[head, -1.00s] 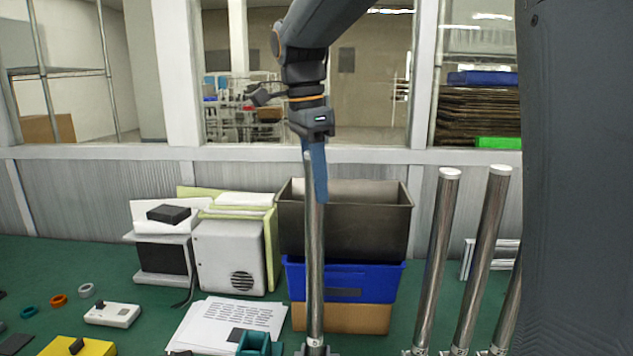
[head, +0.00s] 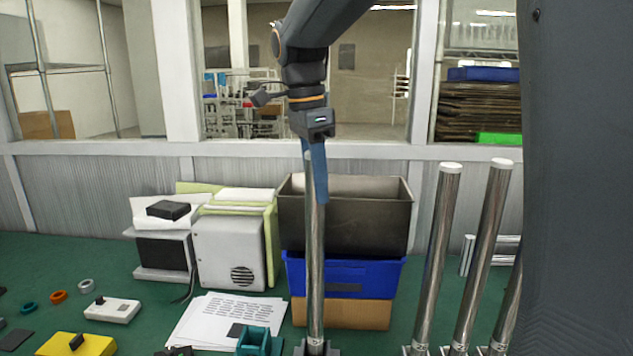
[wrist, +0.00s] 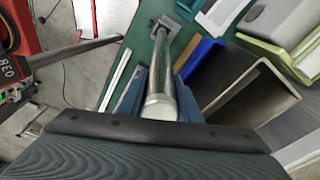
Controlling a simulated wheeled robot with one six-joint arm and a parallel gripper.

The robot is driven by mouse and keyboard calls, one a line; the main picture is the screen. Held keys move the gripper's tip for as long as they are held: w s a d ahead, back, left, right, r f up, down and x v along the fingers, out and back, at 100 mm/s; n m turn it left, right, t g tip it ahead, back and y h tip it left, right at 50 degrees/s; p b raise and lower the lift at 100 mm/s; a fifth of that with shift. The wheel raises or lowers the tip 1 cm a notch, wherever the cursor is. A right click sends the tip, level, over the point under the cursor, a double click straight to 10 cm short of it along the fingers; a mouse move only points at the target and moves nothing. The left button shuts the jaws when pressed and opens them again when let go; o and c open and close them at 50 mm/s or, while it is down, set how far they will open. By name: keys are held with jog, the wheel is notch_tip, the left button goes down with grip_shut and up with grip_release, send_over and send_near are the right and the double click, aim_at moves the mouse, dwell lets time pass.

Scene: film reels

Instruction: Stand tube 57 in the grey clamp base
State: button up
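A tall polished metal tube (head: 315,265) stands upright in the head view. Its number is not readable. Its pale top end (wrist: 160,106) shows close up in the wrist view. My gripper (head: 315,175) has its blue fingers on either side of the tube's upper part, shut on it as far as I can tell. The tube's lower end meets a grey clamp base (wrist: 166,27) on the green table. In the head view the base (head: 317,349) is cut by the bottom edge, so I cannot tell how deep the tube sits.
Several similar tubes (head: 437,255) stand at the right. Behind the held tube are a dark bin (head: 345,225), a blue bin (head: 350,276) and a cardboard box (head: 360,313). A teal block (head: 254,341) lies close by on the left, beside papers (head: 215,318).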

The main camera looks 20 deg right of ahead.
jog(key=shift+o, duration=0.8)
jog(key=shift+a+r+p, duration=0.2)
jog(key=shift+r+p, duration=1.35)
jog(key=shift+r, duration=0.3)
jog(key=shift+a+r+p, duration=0.25)
jog(key=shift+r+p, duration=1.35)
jog(key=shift+r, duration=0.2)
jog(key=shift+a+r+p, duration=0.2)
jog(key=shift+r+p, duration=1.35)
jog(key=shift+r, duration=0.3)
